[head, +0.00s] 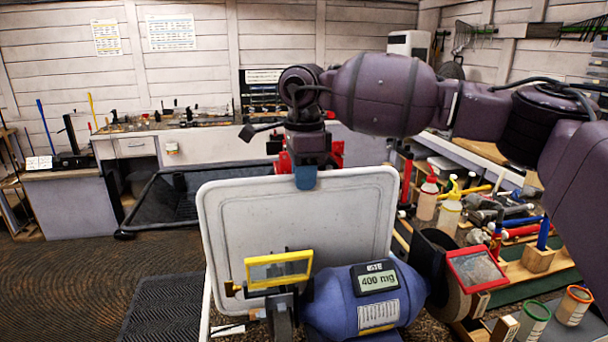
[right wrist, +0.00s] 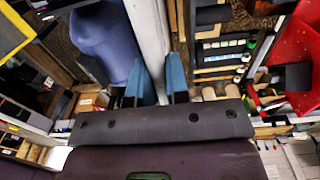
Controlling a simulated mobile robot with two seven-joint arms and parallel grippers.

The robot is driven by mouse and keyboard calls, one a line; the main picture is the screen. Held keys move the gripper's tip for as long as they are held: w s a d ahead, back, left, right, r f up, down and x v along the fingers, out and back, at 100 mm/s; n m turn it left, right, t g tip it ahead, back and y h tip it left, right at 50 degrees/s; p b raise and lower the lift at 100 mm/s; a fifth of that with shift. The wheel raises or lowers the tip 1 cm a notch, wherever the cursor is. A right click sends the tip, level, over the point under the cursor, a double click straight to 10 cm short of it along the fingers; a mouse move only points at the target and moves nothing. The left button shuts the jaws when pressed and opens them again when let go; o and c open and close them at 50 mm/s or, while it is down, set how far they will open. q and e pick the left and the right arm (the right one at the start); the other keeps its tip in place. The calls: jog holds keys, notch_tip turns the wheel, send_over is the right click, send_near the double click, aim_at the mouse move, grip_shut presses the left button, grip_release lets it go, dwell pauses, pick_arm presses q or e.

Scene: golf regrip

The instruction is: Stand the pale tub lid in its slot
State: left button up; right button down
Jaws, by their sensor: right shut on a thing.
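The pale tub lid (head: 350,222) stands upright, broad face toward me, in the middle of the head view. My right gripper (head: 306,178) comes down from above, its blue fingertips shut on the lid's top edge. In the right wrist view the lid shows edge-on as a pale strip (right wrist: 148,28) running between the blue fingertips (right wrist: 160,82). The lid's lower part is hidden behind the blue machine, and I cannot make out the slot or whether the lid's bottom sits in it. My left gripper is not in view.
A blue machine (head: 345,298) reading "400 mg" stands in front of the lid, beside a yellow-framed piece (head: 279,269) and a red-framed one (head: 477,270). Bottles (head: 450,212) and tools crowd the bench at right. Open floor (head: 70,275) lies at left.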

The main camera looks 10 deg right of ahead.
jog(key=shift+f, duration=0.15)
jog(key=c, duration=1)
grip_release()
jog(key=shift+c, duration=0.2)
notch_tip(320, 180, up, 11)
jog(key=shift+b, duration=0.4)
jog(key=shift+f, duration=0.15)
